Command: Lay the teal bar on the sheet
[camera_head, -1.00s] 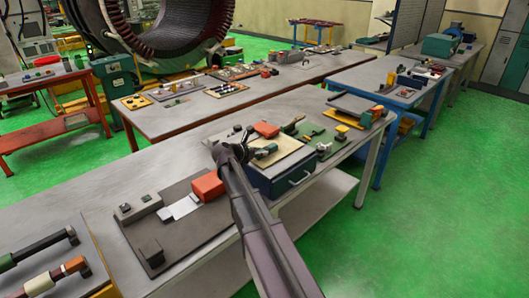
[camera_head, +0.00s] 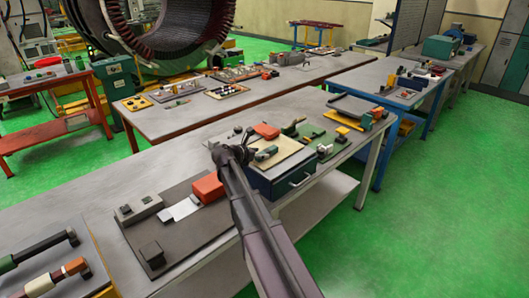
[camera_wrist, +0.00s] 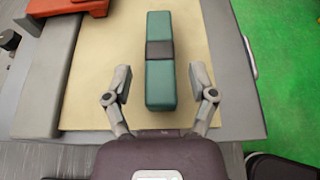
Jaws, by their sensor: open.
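The teal bar (camera_wrist: 159,85), with a dark band around its middle, appears to lie on the tan sheet (camera_wrist: 100,80) in the wrist view. In the head view the bar (camera_head: 265,153) shows small on the sheet (camera_head: 293,151), just right of my gripper (camera_head: 246,148). In the wrist view my gripper (camera_wrist: 160,78) is open. Its two fingers stand on either side of the bar's near half, with a visible gap at each side. The bar's near end points toward my wrist.
The sheet rests on a dark teal drawer box (camera_head: 284,180) at the bench edge. A red-orange block (camera_head: 267,130) sits beyond it, and another orange block (camera_head: 208,186) stands on a dark plate to the left. Green boards with small parts lie to the right.

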